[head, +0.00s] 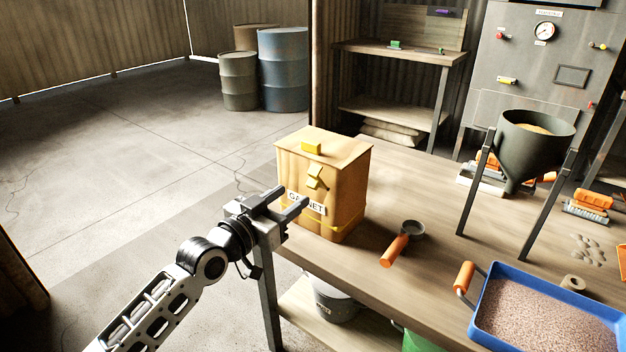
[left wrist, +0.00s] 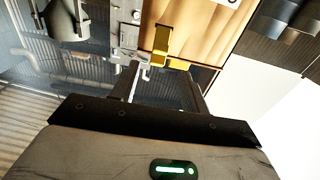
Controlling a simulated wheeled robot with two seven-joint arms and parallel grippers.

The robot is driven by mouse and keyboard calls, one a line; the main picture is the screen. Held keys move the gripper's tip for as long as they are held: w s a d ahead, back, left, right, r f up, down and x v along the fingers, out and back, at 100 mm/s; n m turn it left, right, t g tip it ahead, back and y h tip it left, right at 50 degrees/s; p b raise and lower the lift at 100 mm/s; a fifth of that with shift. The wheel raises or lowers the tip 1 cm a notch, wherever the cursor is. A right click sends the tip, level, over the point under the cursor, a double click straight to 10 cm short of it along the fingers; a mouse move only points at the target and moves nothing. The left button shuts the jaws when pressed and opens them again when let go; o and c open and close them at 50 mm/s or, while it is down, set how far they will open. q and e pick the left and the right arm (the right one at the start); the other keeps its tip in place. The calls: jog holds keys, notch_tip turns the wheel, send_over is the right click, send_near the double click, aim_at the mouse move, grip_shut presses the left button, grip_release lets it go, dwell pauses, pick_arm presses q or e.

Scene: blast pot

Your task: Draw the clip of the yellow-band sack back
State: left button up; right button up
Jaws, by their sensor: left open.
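The tan sack (head: 345,195), labelled GARNET, stands upright on the bench with a yellow band (head: 338,232) low around it. My left gripper (head: 294,197) is open and empty, in front of the sack's left side and lower than the clip. In the left wrist view, a yellow piece (left wrist: 162,40) on the sack (left wrist: 200,35) appears beyond the open fingers (left wrist: 160,80), apart from them. My right gripper is not seen.
On the bench (head: 410,285) are an orange-handled scoop (head: 395,250), a blue tray of grains (head: 545,318) and a dark hopper (head: 530,145) on legs. A bucket (head: 332,300) stands on the shelf below. Drums (head: 283,70) stand far back; the floor at left is clear.

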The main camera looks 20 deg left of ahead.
aim_at(312, 182)
pick_arm(q)
jog(key=x, duration=0.8)
jog(key=shift+w+d, duration=0.15)
jog(key=shift+w, duration=0.15)
jog(key=shift+b, duration=0.3)
jog(key=c, duration=1)
